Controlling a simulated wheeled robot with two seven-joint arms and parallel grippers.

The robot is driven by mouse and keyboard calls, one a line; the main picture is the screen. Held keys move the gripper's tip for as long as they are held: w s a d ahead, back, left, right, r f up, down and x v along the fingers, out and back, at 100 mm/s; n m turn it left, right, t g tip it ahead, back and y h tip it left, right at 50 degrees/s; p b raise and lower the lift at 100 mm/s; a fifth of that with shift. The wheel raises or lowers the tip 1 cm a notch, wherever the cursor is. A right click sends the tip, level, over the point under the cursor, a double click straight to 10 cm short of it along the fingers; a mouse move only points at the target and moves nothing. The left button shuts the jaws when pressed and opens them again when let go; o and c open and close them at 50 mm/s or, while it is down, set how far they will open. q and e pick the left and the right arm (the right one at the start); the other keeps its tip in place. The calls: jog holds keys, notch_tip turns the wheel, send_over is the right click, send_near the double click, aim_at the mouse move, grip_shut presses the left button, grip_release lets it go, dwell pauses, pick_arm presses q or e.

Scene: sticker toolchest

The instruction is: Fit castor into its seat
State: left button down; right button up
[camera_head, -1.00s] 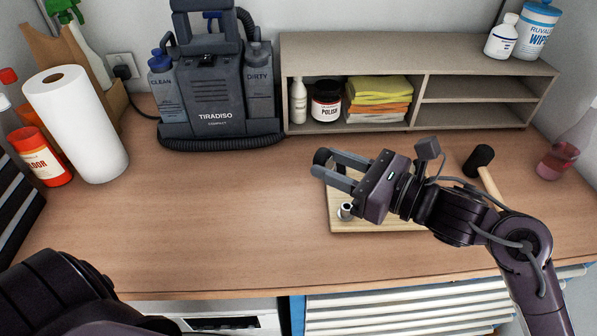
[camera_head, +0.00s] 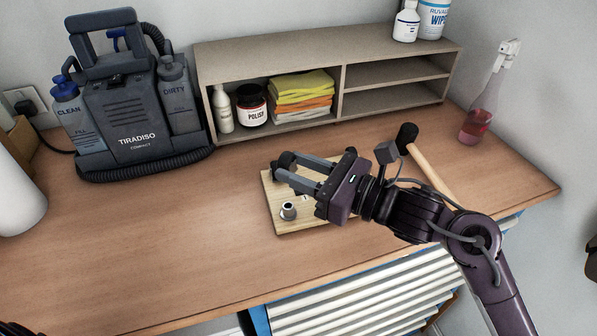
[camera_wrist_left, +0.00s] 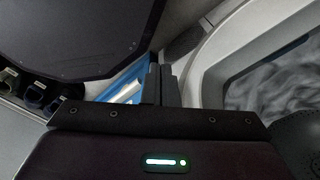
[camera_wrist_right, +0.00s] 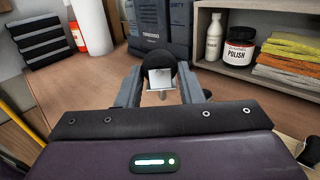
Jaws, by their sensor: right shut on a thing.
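The castor (camera_head: 286,160) has a black wheel and, in the right wrist view, a bright metal bracket (camera_wrist_right: 160,78) with a short stem below it. My right gripper (camera_head: 292,172) is shut on the castor, over the far left part of a pale wooden board (camera_head: 300,227). A round metal socket (camera_head: 288,211), apparently the seat, stands on the board, nearer the front than the castor. How high the castor is above the board is hard to tell.
A mallet (camera_head: 430,172) lies right of the board behind my right arm. A shelf (camera_head: 335,80) with polish and folded cloths, and a dark cleaning machine (camera_head: 125,105), stand at the back. The bench left of the board is clear. Drawers (camera_head: 360,300) are below.

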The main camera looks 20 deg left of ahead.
jog(key=shift+f+b, duration=2.7)
jog(key=shift+b, duration=0.1)
jog(key=shift+b, duration=0.6)
jog(key=shift+b, duration=0.6)
jog(key=shift+b, duration=0.55)
